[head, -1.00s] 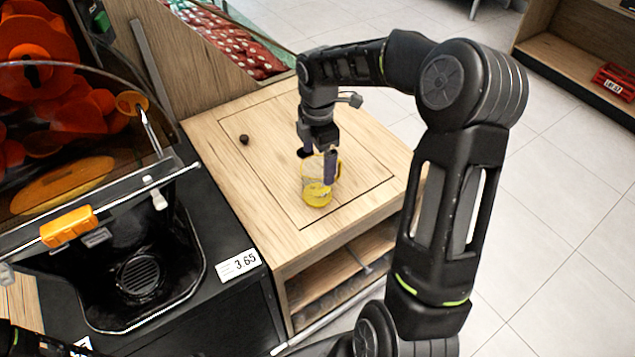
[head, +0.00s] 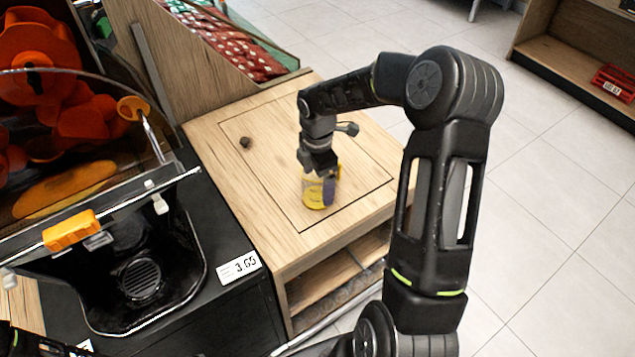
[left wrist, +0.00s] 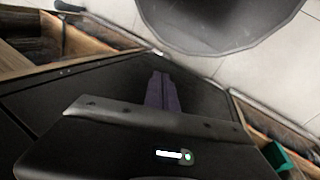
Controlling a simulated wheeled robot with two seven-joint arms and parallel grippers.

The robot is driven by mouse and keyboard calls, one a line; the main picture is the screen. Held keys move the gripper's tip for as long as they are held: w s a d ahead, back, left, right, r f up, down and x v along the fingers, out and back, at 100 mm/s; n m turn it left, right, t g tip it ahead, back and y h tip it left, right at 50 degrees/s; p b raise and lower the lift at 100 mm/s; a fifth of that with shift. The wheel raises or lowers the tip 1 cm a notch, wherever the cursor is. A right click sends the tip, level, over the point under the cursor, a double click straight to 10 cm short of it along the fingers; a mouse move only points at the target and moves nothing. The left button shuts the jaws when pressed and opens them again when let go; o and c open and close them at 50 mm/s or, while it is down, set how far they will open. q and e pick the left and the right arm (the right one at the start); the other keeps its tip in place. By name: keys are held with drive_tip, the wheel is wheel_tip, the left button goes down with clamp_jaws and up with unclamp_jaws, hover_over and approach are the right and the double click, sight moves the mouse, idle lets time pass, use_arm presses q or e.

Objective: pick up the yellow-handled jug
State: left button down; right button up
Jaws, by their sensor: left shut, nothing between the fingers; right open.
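The yellow-handled jug (head: 312,196) stands upright on the wooden stand in the head view. It is clear-walled with yellow at the bottom. My right gripper (head: 321,186) is open and points down at the jug. Its fingers reach down beside the jug's upper part and hide much of the handle side. Whether the fingers touch the jug I cannot tell. My left gripper (left wrist: 162,90) shows in the left wrist view, shut and empty, with its purple fingers together.
The wooden stand (head: 225,145) has bare top around the jug, with a small dark knob (head: 245,142) at the left. The orange juicer (head: 110,225) stands at the left with a price tag (head: 239,267). A sloped display of red packages (head: 225,45) is behind.

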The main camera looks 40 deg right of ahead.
drive_tip(key=shift+f, duration=0.5)
drive_tip(key=shift+c, duration=0.4)
drive_tip(key=c, duration=1.5)
drive_tip(key=shift+o, duration=0.2)
drive_tip(key=shift+r, duration=0.15)
wheel_tip(320, 180, up, 10)
drive_tip(key=shift+f, duration=0.1)
